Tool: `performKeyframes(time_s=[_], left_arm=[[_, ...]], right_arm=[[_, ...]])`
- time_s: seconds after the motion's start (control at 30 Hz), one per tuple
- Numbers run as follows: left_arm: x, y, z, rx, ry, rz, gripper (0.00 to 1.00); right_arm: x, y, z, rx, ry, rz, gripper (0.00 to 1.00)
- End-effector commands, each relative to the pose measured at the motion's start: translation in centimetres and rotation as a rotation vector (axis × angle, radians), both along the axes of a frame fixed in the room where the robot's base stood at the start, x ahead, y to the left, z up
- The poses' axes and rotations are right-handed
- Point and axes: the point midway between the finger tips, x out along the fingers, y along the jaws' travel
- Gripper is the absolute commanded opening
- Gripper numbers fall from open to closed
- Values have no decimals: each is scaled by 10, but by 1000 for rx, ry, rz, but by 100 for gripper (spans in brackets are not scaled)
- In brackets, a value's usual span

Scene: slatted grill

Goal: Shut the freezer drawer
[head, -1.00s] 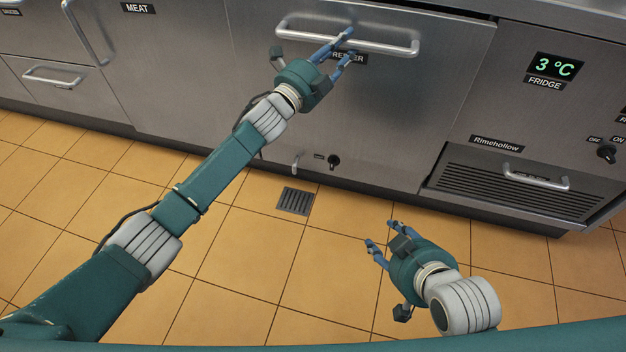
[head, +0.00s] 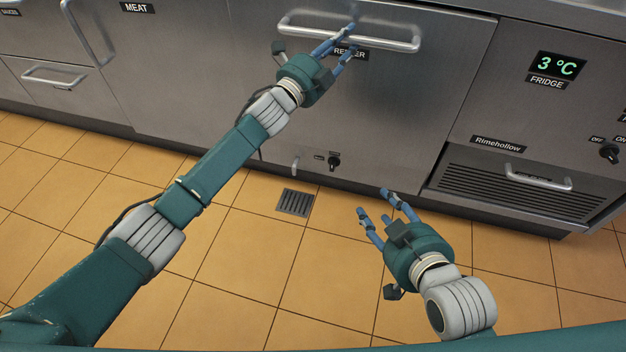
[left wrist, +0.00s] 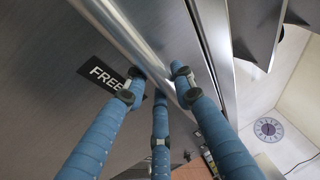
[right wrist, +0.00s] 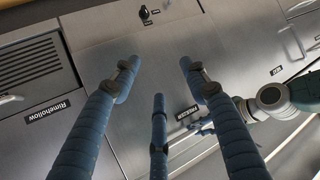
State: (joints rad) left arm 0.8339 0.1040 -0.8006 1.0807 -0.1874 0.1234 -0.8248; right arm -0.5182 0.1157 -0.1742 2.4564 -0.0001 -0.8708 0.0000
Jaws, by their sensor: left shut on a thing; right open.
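The freezer drawer front (head: 400,110) is a large brushed-steel panel in the upper middle of the head view. It has a horizontal bar handle (head: 385,38) and a black label below it, partly covered by my fingers. My left gripper (head: 345,38) is shut on the handle. The left wrist view shows the bar (left wrist: 150,50) running between the blue fingers, with the drawer's edge beyond it. I cannot tell how wide any gap behind the front is. My right gripper (head: 374,202) is open and empty, over the floor to the lower right of the drawer.
The fridge panel (head: 500,110) with its display stands right of the drawer, above a vented grille (head: 515,190). A small knob (head: 334,161) sits low below the handle. Steel fronts continue left. The tiled floor (head: 240,270) has a drain grate (head: 295,202) and is otherwise clear.

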Motion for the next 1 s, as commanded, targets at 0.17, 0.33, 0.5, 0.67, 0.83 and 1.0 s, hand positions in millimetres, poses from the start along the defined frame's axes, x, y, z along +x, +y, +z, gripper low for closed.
performKeyframes(time_s=[0.17, 0.33, 0.5, 0.67, 0.83, 1.0], left_arm=[[3, -1, -1, 0, 1, 1, 0], [5, -1, 0, -1, 1, 1, 0], [5, -2, 0, -2, 1, 1, 0], [5, -1, 0, -2, 1, 1, 0], [6, -2, 0, -2, 1, 1, 0], [8, -2, -1, -2, 2, 0, 0]], right_arm=[[7, 4, 10, 12, -52, 5, 45], [14, 5, 21, 21, -99, 6, 45], [19, 6, 28, 27, -125, 6, 45], [19, 6, 28, 29, -124, 5, 45], [18, 6, 27, 30, -123, 4, 45], [21, 8, 34, 39, -165, 6, 45]])
